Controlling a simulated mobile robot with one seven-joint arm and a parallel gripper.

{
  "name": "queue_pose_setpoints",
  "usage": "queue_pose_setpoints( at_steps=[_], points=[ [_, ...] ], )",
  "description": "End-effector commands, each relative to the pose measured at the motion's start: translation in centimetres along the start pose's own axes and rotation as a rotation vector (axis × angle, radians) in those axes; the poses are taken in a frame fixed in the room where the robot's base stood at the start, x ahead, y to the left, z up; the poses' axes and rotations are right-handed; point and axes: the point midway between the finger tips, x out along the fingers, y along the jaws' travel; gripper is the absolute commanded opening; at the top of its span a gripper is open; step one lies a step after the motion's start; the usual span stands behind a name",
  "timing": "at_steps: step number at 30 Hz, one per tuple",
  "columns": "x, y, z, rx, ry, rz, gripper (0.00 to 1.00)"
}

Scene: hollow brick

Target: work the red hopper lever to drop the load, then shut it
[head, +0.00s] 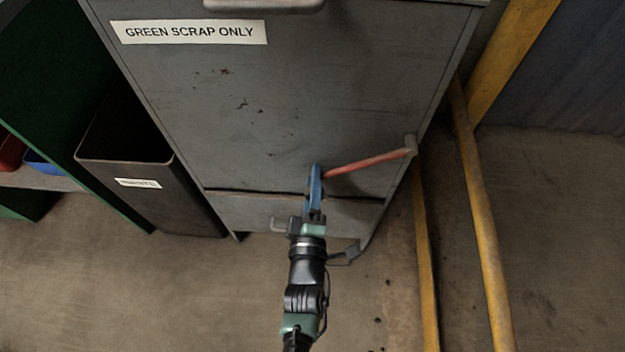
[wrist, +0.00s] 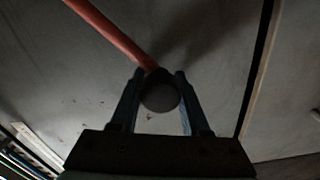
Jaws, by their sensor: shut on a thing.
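The red hopper lever (head: 362,161) sits low on the front of the grey hopper (head: 270,90). It runs from a pivot at the hopper's right edge to the left and slightly down. My gripper (head: 316,172), with blue fingers, is shut on the lever's left end. In the wrist view the red lever (wrist: 112,35) comes in from the upper left to a dark round knob (wrist: 160,95) between my two fingertips (wrist: 159,75). A seam crosses the hopper front just below the lever. The load is not visible.
A dark bin (head: 150,160) with a small label stands left of the hopper. Yellow rails (head: 480,210) run along the right side. A label reading "GREEN SCRAP ONLY" (head: 190,31) is on the hopper. The floor in front is mostly clear.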

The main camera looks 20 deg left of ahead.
Motion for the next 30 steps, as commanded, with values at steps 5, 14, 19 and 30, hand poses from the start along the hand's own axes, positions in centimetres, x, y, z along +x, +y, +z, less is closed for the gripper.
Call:
queue_pose_setpoints(
  at_steps=[5,14,19,30],
  points=[
    [0.3,1.1,0.6,-0.002,-0.009,0.021,0.0],
    [0.2,0.7,0.4,-0.001,-0.006,0.015,0.76],
    [0.2,0.5,0.3,-0.001,-0.004,0.01,0.76],
    [-2.9,0.4,0.2,0.0,-0.005,0.003,0.76]
  ],
)
